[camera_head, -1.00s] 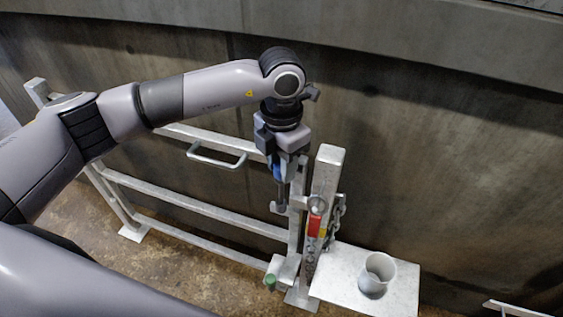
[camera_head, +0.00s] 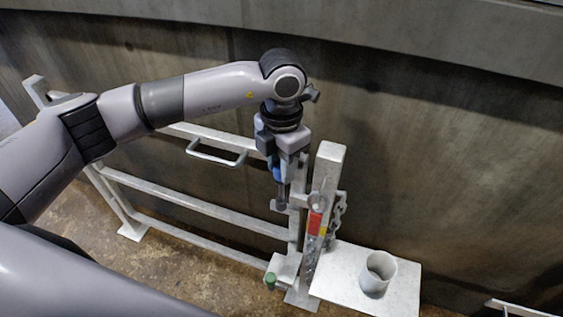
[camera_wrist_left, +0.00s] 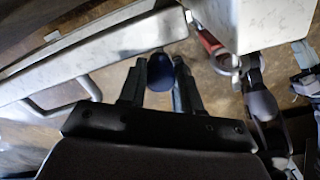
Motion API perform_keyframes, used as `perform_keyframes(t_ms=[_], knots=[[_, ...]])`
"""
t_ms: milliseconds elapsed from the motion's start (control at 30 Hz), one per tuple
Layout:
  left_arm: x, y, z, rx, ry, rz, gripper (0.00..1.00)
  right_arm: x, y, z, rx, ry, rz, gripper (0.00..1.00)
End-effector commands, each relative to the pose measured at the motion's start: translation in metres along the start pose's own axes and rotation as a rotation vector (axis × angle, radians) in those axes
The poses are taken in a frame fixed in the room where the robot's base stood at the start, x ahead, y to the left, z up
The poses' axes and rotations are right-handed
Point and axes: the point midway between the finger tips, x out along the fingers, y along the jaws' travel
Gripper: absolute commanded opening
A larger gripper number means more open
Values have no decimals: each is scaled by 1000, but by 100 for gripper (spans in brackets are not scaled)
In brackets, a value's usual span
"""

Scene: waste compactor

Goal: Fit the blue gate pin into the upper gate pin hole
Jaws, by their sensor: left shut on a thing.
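My left gripper (camera_head: 279,168) points down beside the gate post and is shut on the blue gate pin (camera_head: 283,190). The pin hangs upright, with blue at its top and a grey shaft below. In the left wrist view its dark blue head (camera_wrist_left: 160,72) sits between the two fingers. The upper gate bracket (camera_head: 279,206) is at the pin's lower end. I cannot tell whether the tip is inside the hole, which is hidden. A green-topped pin (camera_head: 270,279) stands at the lower bracket (camera_head: 285,268). My right gripper is not in view.
The galvanised gate (camera_head: 200,205) with a handle (camera_head: 216,156) extends left. A post (camera_head: 327,175) with a red-yellow label and chain (camera_head: 338,213) stands close to the right. A white cup (camera_head: 378,272) sits on a plate (camera_head: 345,273). A concrete wall is behind.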

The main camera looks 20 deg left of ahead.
Motion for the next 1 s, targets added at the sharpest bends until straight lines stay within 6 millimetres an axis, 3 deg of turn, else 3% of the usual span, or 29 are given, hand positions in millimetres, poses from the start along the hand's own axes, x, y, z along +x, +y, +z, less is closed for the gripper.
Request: perform_keyframes(t_ms=[1000], knots=[[21, 0, 0, 1, 0, -1, 4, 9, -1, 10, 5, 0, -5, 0]])
